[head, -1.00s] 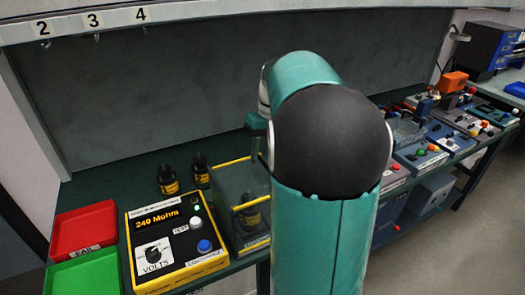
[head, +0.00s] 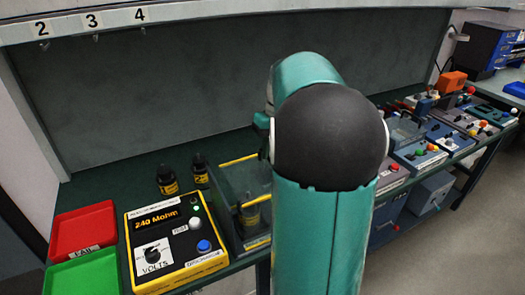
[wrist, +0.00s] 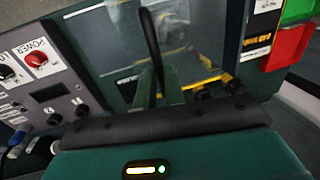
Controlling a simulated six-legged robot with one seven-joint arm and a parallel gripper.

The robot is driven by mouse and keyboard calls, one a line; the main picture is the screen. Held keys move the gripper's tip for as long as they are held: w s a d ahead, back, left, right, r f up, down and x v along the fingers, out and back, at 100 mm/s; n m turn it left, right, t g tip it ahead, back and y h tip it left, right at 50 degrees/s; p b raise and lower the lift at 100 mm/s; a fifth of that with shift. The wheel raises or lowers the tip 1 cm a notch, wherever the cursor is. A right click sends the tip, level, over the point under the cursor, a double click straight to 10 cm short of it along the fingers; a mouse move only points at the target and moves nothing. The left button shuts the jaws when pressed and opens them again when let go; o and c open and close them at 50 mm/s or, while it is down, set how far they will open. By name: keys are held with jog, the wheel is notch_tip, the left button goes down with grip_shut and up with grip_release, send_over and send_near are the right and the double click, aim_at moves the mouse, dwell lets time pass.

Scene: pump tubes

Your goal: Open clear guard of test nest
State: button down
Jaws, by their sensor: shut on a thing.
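The test nest (head: 240,215) stands right of the yellow meter, a dark box with yellow edge strips. Its clear guard (wrist: 105,45) shows as a see-through pane in the wrist view. A dark upright bar (wrist: 151,40), probably the guard's handle, stands in front of the pane. My gripper (wrist: 158,85) is at the lower end of this bar, its fingers shut on it. The exact contact is dark and blurred. In the head view, my arm hides the gripper and the nest's right side.
The yellow meter (head: 160,225) reads 240 Mohm. Two dark bottle-like parts (head: 167,180) stand behind it. Red (head: 83,230) and green (head: 85,275) trays lie at the left. A grey POWER panel (wrist: 40,75) is close to my gripper in the wrist view.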

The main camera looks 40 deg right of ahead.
jog(key=s+d, duration=0.4)
jog(key=d, duration=0.9)
jog(key=shift+d, duration=0.3)
jog(key=c, duration=1.5)
grip_release()
jog(key=r, duration=0.4)
jog(key=d+r, duration=0.1)
jog(key=r, duration=0.4)
jog(key=d+r, duration=0.1)
jog(key=r, duration=0.3)
jog(key=shift+s+d+r, duration=0.25)
jog(key=shift+s+r, duration=0.05)
jog(key=shift+s, duration=0.05)
